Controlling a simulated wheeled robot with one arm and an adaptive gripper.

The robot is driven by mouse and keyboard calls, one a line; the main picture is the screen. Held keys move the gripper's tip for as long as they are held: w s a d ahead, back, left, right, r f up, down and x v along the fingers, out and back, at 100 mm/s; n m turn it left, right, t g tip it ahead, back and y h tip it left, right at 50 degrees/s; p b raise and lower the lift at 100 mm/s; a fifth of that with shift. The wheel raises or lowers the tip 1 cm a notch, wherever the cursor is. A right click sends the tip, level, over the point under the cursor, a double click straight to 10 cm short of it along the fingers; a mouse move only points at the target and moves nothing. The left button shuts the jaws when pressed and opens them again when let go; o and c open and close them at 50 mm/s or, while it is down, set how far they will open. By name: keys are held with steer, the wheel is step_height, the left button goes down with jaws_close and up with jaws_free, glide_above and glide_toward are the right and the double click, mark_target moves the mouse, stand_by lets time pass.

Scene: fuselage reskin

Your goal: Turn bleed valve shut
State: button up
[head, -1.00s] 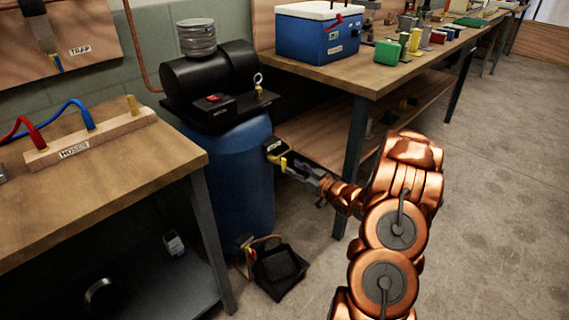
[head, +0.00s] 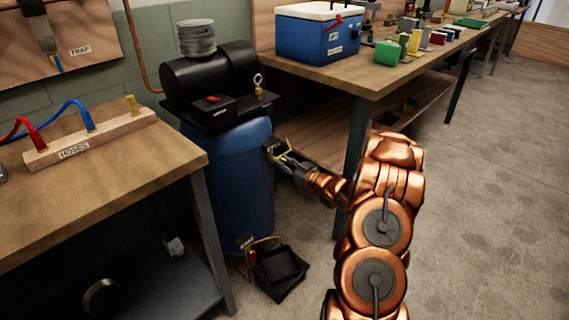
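A blue barrel (head: 235,180) stands on the floor between two benches under a black compressor. A small fitting with a dark label plate (head: 272,146) and a yellow lever (head: 279,158) sits on its right side; this looks like the bleed valve, but the label is too small to read. My gripper (head: 285,152) comes in from the right, its fingertips at the lever. I cannot tell whether the fingers are closed on the lever or only beside it. The fingers partly hide the lever and its exact angle.
A lower fitting with an orange lever (head: 264,239) is at the barrel's foot, above a black tray (head: 279,272). The left bench (head: 130,180) holds a hose rack. The right bench (head: 385,75) carries a blue cooler (head: 318,35). Open floor (head: 480,200) lies to the right.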

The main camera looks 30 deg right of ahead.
jaws_close()
steer(key=shift+m+p, duration=0.3)
steer(key=shift+p, duration=0.45)
steer(key=shift+f, duration=0.1)
steer(key=shift+o, duration=1.5)
jaws_free()
steer(key=v, duration=1.2)
